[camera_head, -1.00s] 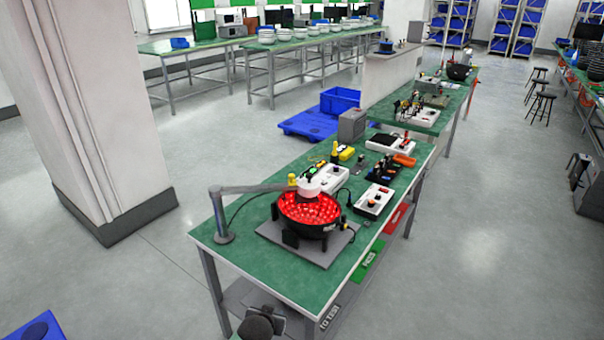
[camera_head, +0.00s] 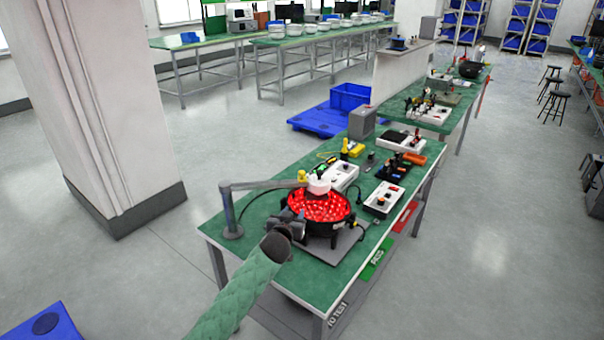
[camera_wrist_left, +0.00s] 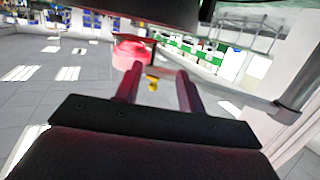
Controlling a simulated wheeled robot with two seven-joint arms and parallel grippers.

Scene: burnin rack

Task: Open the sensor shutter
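A black round bowl (camera_head: 325,228) with a red-lit inside stands on a grey plate (camera_head: 345,246) on the near green bench. A white dome (camera_head: 319,186) on a grey bent arm (camera_head: 258,186) hangs over it. I cannot tell which part is the shutter. My left gripper (camera_head: 289,216) is at the bowl's near left side; contact is unclear. In the left wrist view its two fingers (camera_wrist_left: 158,88) are apart with nothing held. A small yellow part (camera_wrist_left: 152,83) shows between them, farther off, and a red-lit dome (camera_wrist_left: 132,53) beyond. My right gripper is not in view.
Behind the bowl on the bench (camera_head: 262,210) are a white box (camera_head: 341,176), another white control box (camera_head: 383,199) and several small parts. The grey post (camera_head: 231,220) stands left of the gripper. A pillar (camera_head: 105,110) is at left; the floor between is clear.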

